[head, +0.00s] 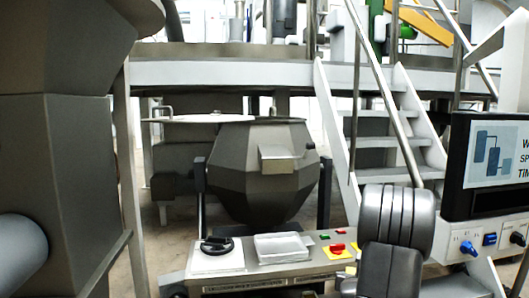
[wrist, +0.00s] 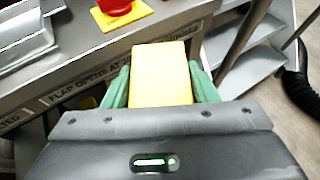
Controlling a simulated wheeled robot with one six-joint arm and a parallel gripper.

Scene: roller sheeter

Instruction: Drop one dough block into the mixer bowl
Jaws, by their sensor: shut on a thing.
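My gripper (wrist: 161,88) has green fingers, shut on a yellow dough block (wrist: 160,72) that sticks out beyond the fingertips in the wrist view. The block is held beside the front edge of the control panel (wrist: 150,28). In the head view my arm stands at the lower right and hides most of the gripper and the block. A large grey faceted vessel, which looks like the mixer bowl (head: 262,180), stands behind the panel, left of my arm. The inside of the bowl cannot be seen from here.
The panel carries a shallow metal tray (head: 282,247), a black handwheel (head: 217,244) and a red button on a yellow plate (head: 337,249). White stairs (head: 385,140) rise behind at the right. A screen (head: 495,160) stands at the far right. A grey machine (head: 65,170) fills the left.

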